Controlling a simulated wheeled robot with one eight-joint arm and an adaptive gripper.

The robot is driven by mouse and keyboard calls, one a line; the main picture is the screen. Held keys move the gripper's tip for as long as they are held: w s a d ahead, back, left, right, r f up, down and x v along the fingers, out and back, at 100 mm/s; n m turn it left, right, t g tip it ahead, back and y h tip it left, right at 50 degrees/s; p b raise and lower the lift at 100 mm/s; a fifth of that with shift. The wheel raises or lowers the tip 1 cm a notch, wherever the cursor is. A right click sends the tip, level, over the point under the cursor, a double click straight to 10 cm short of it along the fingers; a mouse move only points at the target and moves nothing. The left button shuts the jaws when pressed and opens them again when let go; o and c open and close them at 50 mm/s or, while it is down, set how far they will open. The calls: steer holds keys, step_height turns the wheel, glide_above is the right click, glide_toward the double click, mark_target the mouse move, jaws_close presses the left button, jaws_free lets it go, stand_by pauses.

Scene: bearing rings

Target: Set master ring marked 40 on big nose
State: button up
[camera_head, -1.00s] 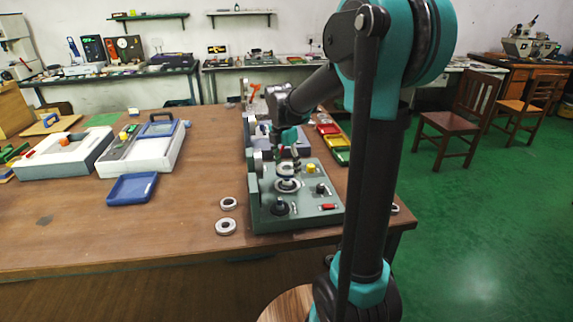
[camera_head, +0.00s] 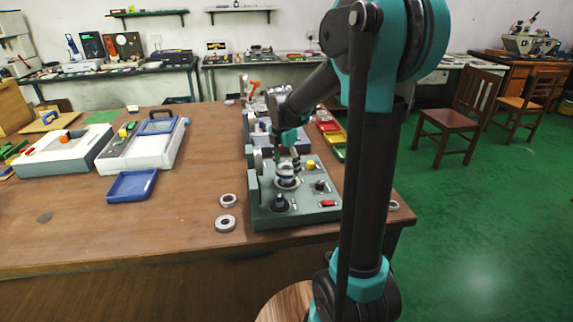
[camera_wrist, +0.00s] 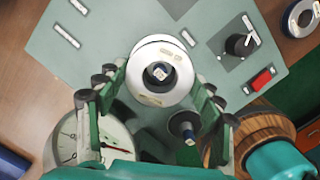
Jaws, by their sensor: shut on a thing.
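The grey-green gauge fixture (camera_head: 305,212) stands on the table. My gripper (camera_head: 287,162) is over its middle. In the wrist view my gripper (camera_wrist: 160,92) is shut on a pale steel ring (camera_wrist: 148,98), with one finger at each side. The big nose (camera_wrist: 160,74) shows through the ring's bore, so the ring is around it or directly above it; I cannot tell whether it is fully seated. The ring also shows under the fingers in the head view (camera_head: 286,180). Its small label is unreadable. A smaller dark post (camera_wrist: 185,126) stands beside the ring.
The fixture carries a dial gauge (camera_wrist: 95,140), a black knob (camera_wrist: 239,44) and a red switch (camera_wrist: 262,80). Two loose rings (camera_head: 227,200) (camera_head: 225,223) lie left of it. Another ring (camera_head: 394,205) lies at right.

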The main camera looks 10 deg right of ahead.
steer(key=shift+f, duration=1.55)
steer(key=o, duration=1.9)
steer(key=shift+c, duration=0.2)
step_height(320, 180, up, 12)
steer(key=a, duration=0.1)
steer(key=shift+s, duration=0.45)
steer(key=shift+a+f, duration=0.1)
